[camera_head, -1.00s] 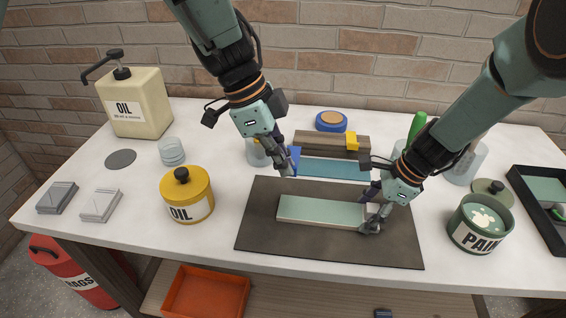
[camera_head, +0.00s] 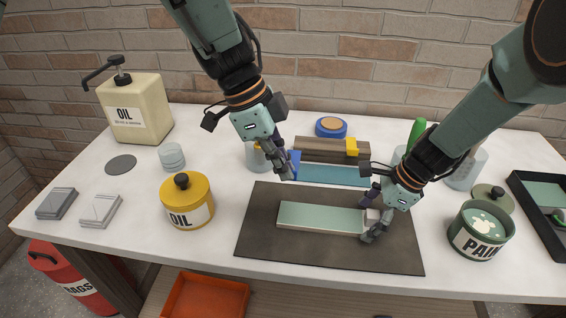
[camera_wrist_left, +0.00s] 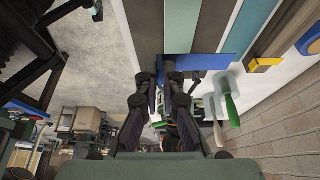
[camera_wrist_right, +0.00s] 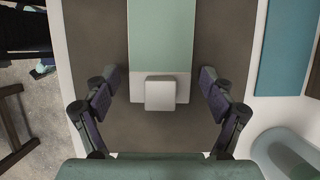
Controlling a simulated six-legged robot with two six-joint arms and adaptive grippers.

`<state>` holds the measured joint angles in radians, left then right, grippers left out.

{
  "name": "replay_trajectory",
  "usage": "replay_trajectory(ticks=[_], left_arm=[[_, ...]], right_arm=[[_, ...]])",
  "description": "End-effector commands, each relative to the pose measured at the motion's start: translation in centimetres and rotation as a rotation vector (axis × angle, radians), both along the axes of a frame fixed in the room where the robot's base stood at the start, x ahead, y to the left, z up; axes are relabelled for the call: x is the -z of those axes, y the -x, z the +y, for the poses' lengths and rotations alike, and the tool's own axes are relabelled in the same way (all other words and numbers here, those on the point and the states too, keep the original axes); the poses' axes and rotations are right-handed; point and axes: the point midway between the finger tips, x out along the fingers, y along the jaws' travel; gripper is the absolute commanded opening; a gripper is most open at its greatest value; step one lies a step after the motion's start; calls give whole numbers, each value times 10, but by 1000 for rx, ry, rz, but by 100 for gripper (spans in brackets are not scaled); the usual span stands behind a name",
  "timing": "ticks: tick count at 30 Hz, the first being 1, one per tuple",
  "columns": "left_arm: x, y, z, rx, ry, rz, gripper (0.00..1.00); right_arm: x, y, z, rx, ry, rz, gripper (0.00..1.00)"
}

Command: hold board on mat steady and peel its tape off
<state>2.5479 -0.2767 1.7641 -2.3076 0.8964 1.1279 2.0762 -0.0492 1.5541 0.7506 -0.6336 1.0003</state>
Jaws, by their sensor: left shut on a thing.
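The pale green board (camera_head: 320,216) lies flat on the dark mat (camera_head: 270,242), with a white block (camera_wrist_right: 160,92) at its right end. No tape shows on the board's visible top face. My left gripper (camera_head: 286,168) is above the mat's back edge, shut on a blue tape piece (camera_head: 296,158); the tape also shows beyond its fingers in the left wrist view (camera_wrist_left: 180,68). My right gripper (camera_head: 373,213) is at the board's right end. In the right wrist view its fingers (camera_wrist_right: 160,98) are spread either side of the white block, with gaps on both sides.
Behind the mat lie a teal strip (camera_head: 335,174) and a brown block (camera_head: 315,147) with a yellow piece. A yellow oil tin (camera_head: 187,203) stands left and a green paint tin (camera_head: 480,232) right. The table's front edge is close below the mat.

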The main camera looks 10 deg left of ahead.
Motion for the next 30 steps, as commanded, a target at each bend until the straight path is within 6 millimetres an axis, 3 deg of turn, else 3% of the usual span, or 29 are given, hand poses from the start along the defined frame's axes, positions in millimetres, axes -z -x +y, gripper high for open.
replay_trajectory(ticks=[14, 30], left_arm=[[1, 0, 0, 1, -2, 0, 0], [1, 0, 0, 1, -2, 0, 0]], right_arm=[[-5, 0, 0, 0, 0, -1, 92], [-82, -1, -1, -1, 0, -1, 92]])
